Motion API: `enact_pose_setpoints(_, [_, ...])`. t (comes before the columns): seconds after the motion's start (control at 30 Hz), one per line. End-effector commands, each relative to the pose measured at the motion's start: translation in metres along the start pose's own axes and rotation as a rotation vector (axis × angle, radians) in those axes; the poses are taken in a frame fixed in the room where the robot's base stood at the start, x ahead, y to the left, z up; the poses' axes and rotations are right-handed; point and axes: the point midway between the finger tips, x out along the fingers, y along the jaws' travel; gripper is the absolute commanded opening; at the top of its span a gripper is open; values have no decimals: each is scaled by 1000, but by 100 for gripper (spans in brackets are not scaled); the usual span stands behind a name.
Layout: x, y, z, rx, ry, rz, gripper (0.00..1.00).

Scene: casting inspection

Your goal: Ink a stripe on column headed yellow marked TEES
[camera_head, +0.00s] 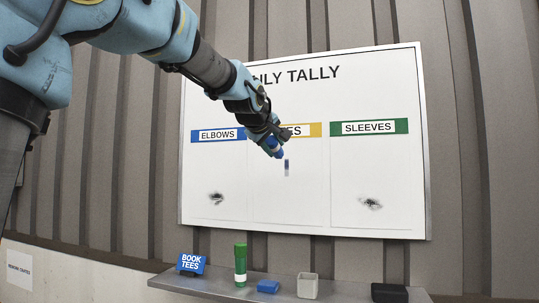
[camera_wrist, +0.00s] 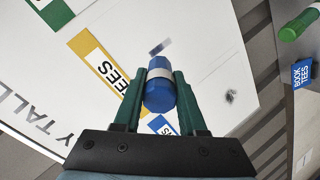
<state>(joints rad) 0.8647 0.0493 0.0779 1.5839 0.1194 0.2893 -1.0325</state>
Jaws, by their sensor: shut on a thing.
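A white tally board (camera_head: 300,205) hangs on the wall. Its middle column has a yellow header (camera_head: 313,130) marked TEES, partly hidden by my gripper in the head view; it also shows in the wrist view (camera_wrist: 97,58). My gripper (camera_head: 271,141) is shut on a blue marker (camera_wrist: 160,88) with a white band, in front of the middle column just below the header. A short blue-grey stripe (camera_head: 286,167) shows on that column; it also shows in the wrist view (camera_wrist: 158,47). I cannot tell whether the marker's tip touches the board.
Blue ELBOWS (camera_head: 219,135) and green SLEEVES (camera_head: 369,127) headers flank it, with dark smudges below.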

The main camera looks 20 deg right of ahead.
Motion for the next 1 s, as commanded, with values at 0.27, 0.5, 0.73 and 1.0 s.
enact_pose_setpoints(0.27, [24,10,-8,1,-1,-1,0])
enact_pose_setpoints(0.5, [44,15,-12,1,1,-1,0])
enact_pose_setpoints(0.73, [53,15,-13,0,1,0,0])
enact_pose_setpoints(1.0, [54,15,-12,1,1,0,0])
